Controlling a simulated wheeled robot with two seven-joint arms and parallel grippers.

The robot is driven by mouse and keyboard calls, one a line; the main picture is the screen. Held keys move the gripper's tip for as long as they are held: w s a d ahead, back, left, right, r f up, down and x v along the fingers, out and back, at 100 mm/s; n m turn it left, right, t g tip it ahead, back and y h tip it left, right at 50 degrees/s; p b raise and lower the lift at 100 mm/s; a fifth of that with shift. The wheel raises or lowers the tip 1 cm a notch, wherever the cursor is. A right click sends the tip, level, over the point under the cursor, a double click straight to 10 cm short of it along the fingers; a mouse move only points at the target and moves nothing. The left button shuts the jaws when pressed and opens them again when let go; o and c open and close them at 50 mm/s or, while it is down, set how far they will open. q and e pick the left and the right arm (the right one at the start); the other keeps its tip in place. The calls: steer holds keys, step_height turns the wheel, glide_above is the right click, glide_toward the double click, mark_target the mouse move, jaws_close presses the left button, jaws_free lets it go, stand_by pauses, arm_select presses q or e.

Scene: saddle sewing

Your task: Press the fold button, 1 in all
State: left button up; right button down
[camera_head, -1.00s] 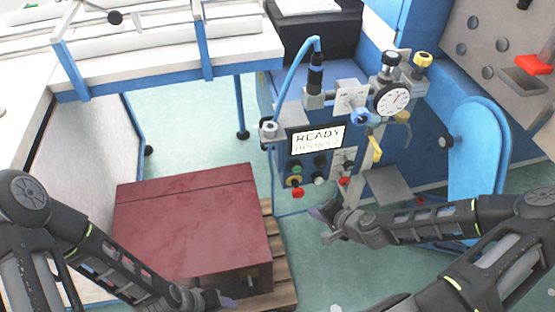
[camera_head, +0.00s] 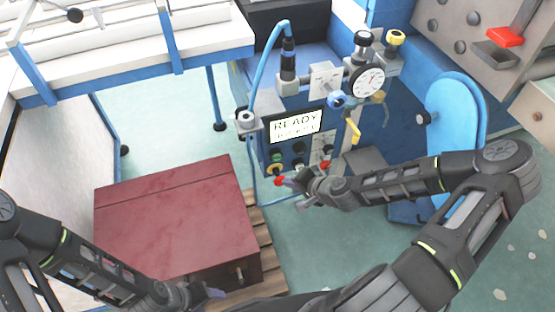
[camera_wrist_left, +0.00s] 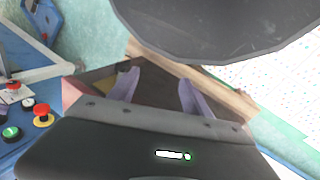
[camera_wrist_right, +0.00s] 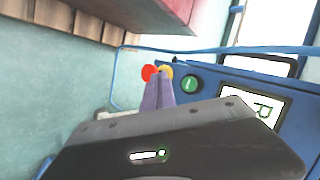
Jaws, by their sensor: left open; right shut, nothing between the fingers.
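The blue control panel (camera_head: 262,150) stands mid-view in the head view, with a lit display (camera_head: 295,126) reading READY and a blurred second line. Below it are a green button (camera_head: 277,156), a yellow-ringed knob (camera_head: 272,169), a red button (camera_head: 280,181) and a white button (camera_head: 299,163). No readable label says which is the fold button. My right gripper (camera_head: 287,182) is shut and empty, in front of the red button. In the right wrist view its fingertips (camera_wrist_right: 159,78) overlap the red button (camera_wrist_right: 149,72); contact cannot be told. My left gripper (camera_head: 214,292) is open and empty.
A dark red box (camera_head: 165,215) on a wooden pallet (camera_head: 262,225) stands left of the panel. A white table with blue frame (camera_head: 130,62) is behind it. A gauge (camera_head: 367,80) and a yellow lever (camera_head: 353,131) sit on the machine's right. Green floor lies open between.

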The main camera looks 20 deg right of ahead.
mark_target(277, 157)
steer(key=w, duration=0.6)
steer(key=shift+d+b, duration=0.15)
steer(key=shift+b, duration=0.3)
steer(key=shift+w, duration=0.15)
stand_by(1.5)
steer(key=shift+w, duration=0.3)
